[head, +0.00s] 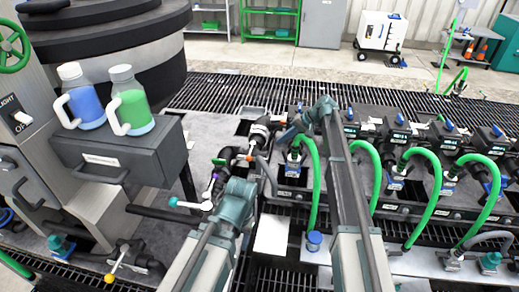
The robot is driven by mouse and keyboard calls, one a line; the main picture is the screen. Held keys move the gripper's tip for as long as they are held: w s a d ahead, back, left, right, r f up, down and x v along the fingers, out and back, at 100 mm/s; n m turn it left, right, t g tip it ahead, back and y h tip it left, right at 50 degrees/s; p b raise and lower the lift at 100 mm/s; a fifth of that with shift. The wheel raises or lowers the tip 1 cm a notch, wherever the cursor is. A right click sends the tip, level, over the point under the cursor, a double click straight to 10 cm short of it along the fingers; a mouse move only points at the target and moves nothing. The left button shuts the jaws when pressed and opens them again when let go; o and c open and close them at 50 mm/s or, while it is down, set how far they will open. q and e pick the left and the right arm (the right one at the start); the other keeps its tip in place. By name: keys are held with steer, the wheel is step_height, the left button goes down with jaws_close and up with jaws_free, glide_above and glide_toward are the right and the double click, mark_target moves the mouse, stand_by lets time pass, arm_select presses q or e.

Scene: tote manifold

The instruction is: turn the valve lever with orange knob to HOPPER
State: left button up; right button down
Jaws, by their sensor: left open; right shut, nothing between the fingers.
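A small orange knob (250,157) shows among the dark pipe fittings in the middle of the head view, and its lever is mostly hidden. My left gripper (263,170) is open just right of and below the knob. I cannot tell whether it touches the lever. I cannot read a HOPPER label or see where the lever points.
Levers with a teal knob (173,202), a purple knob (215,175) and a yellow knob (110,279) stand to the left. Green hoses (312,180) and a row of black manifold blocks are on the right. A grey drawer box (110,158) carries two jugs.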

mark_target(251, 151)
steer(key=a+r+b+x, duration=0.1)
steer(key=a+b+x, duration=0.1)
steer(key=b+x, duration=0.6)
steer(key=shift+x, duration=2.3)
